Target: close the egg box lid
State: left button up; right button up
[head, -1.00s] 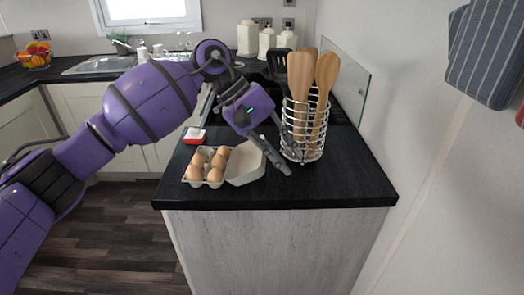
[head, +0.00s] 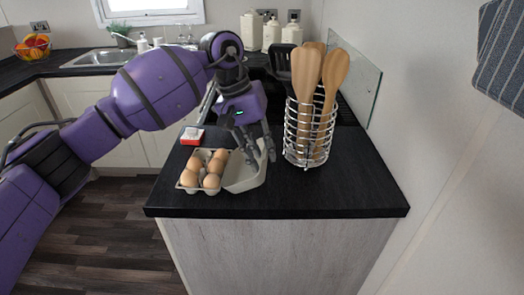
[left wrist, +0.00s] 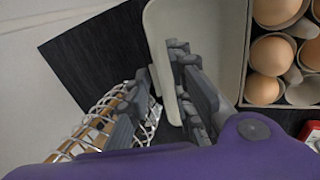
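The grey egg box (head: 190,186) stands on the dark worktop with brown eggs (head: 212,180) in its base. Its lid (head: 243,182) lies folded open to the right of the base; in the left wrist view the lid (left wrist: 205,25) is a pale empty tray. My left gripper (head: 262,161) is open and points down at the lid's far right edge. In the left wrist view the gripper (left wrist: 160,63) has one finger over the lid's inside and the other outside its wall. I cannot tell whether either finger touches the wall. My right gripper is not in view.
A small red and white item (head: 192,136) lies behind the eggs. The worktop (head: 330,195) is clear in front, up to its edge.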

pick_arm(q)
jog(key=shift+f, duration=0.1)
jog(key=shift+c, duration=0.4)
grip_shut()
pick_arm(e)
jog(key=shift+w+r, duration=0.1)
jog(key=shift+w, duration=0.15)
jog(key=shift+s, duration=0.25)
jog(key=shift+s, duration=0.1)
